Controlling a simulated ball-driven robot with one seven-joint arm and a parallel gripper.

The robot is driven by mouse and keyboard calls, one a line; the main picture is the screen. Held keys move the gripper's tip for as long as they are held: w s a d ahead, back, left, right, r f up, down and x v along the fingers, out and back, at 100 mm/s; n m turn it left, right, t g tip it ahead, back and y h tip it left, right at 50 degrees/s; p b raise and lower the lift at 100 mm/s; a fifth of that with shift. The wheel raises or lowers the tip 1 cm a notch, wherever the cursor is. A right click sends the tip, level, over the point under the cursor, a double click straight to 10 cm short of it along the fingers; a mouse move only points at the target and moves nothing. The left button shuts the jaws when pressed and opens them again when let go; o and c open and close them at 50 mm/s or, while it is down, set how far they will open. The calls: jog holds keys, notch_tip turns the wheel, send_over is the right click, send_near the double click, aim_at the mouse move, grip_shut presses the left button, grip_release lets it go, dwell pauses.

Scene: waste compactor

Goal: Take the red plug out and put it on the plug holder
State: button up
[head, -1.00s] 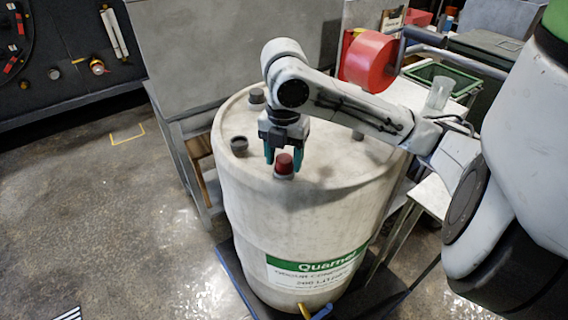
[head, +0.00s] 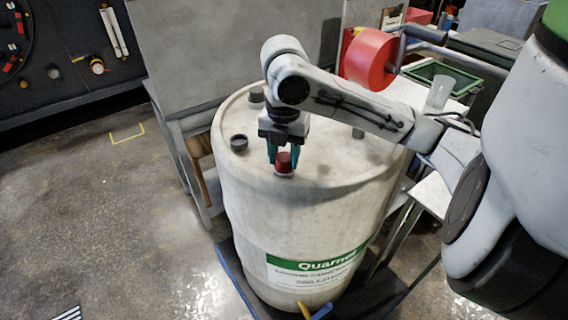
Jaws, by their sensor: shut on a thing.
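The red plug (head: 284,162) sits upright at the front of the white drum's top (head: 335,172). My gripper (head: 283,158) points down from above and is shut on the red plug, with one teal finger on each side of it. The plug's lower end is hidden, so I cannot tell whether it is still seated in its hole. A dark open ring (head: 239,142), perhaps the plug holder, stands on the drum top to the left of my gripper.
A grey cap (head: 257,95) stands at the back of the drum top, and another (head: 358,133) lies under my arm. A red cylinder with a handle (head: 368,60) is behind my arm. A clear cup (head: 438,92) stands on the table at right. The floor at left is open.

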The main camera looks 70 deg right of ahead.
jog(key=n, duration=0.1)
jog(key=n+b, duration=0.1)
jog(key=shift+f+n, duration=0.2)
jog(key=shift+n, duration=0.1)
jog(key=shift+r+n+b, duration=0.15)
jog(key=shift+n+b, duration=0.15)
jog(key=shift+n, duration=0.6)
jog(key=shift+n+b, duration=0.6)
jog(key=shift+n, duration=0.3)
jog(key=n+b, duration=0.1)
jog(key=n, duration=0.2)
jog(key=shift+n+b, duration=0.5)
jog(key=shift+n, duration=0.4)
jog(key=n+b, duration=0.1)
jog(key=n, duration=0.2)
jog(key=shift+n, duration=0.4)
